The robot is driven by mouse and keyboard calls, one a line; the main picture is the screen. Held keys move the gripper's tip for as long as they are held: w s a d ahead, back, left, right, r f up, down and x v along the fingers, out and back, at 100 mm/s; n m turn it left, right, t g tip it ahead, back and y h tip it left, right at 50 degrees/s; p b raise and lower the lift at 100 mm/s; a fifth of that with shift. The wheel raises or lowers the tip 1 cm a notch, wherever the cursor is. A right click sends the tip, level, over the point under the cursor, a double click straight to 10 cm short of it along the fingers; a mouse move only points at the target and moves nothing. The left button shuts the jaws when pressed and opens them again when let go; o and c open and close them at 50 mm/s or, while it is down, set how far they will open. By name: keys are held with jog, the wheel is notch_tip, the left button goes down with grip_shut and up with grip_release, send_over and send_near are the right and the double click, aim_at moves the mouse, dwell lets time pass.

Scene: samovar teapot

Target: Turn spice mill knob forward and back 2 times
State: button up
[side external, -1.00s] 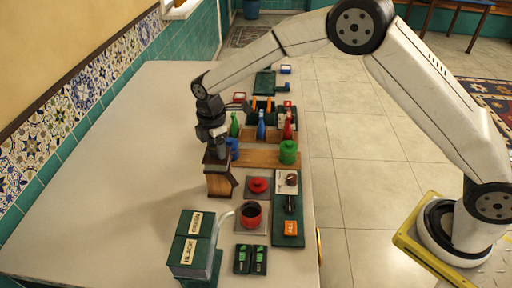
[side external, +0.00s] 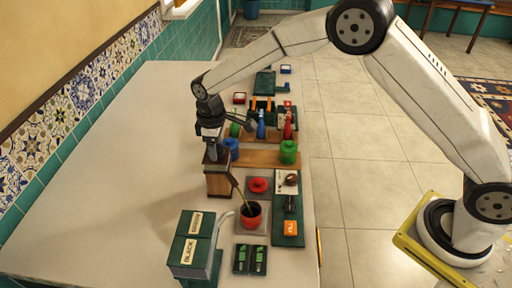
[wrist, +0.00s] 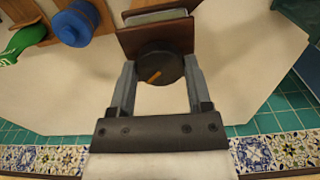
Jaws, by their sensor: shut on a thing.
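The spice mill is a brown wooden box (side external: 218,183) on the left of the work row in the side view. Its round dark knob (wrist: 160,68) with an orange pointer mark shows in the wrist view; the pointer is tilted. The knob is hidden by my gripper in the side view.
A dark green box with labels (side external: 190,243) stands in front. The table (side external: 130,190) is clear at left.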

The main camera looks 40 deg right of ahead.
jog(key=m, duration=0.3)
jog(key=shift+m, duration=2.1)
jog(key=o, duration=1.3)
jog(key=shift+r, duration=3.95)
